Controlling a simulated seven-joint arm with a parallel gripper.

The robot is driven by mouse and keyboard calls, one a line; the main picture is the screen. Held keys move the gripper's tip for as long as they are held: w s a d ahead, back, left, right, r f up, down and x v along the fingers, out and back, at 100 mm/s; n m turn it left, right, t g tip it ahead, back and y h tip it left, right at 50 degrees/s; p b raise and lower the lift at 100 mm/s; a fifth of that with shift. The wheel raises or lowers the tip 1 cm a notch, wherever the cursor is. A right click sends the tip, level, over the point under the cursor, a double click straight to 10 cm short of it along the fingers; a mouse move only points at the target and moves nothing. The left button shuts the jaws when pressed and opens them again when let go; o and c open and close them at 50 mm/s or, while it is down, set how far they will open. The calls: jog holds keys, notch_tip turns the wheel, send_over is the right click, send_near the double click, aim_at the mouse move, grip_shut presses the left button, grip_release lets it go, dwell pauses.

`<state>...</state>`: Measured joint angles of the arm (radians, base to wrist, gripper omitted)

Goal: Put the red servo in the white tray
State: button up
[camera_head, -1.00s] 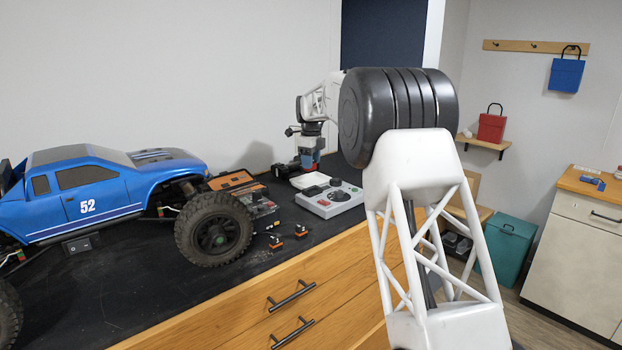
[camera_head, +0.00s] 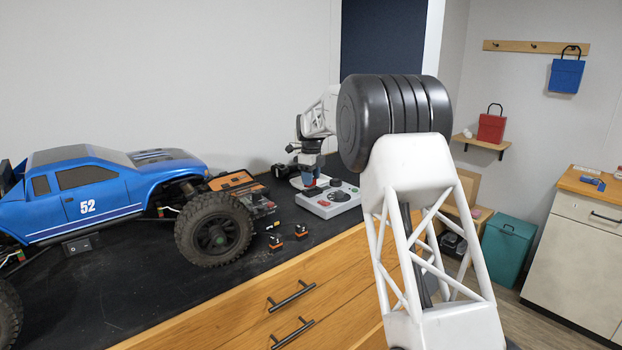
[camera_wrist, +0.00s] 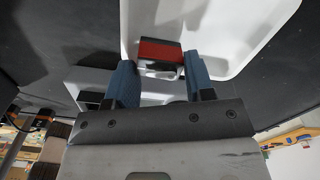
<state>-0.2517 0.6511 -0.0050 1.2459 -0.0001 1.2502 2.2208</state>
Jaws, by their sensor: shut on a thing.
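The red servo (camera_wrist: 160,51) shows in the wrist view between the blue fingertips of my gripper (camera_wrist: 162,75), which is shut on it. The white tray (camera_wrist: 225,38) lies beneath and around the servo in that view. The servo is over the tray's interior; I cannot tell whether it touches the tray floor. In the head view my gripper (camera_head: 310,181) points down at the tray (camera_head: 296,183), behind the grey control box, and hides part of the tray. The servo is too small there to make out clearly.
A grey control box (camera_head: 328,201) with knobs stands just in front of the tray. A blue toy truck (camera_head: 90,195) fills the bench's left side. Two small orange-and-black parts (camera_head: 275,242) lie near the bench's front edge.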

jog(key=shift+f, duration=0.3)
jog(key=o, duration=0.9)
jog(key=shift+r, duration=0.2)
notch_tip(320, 180, up, 12)
dwell(0.4)
dwell(0.7)
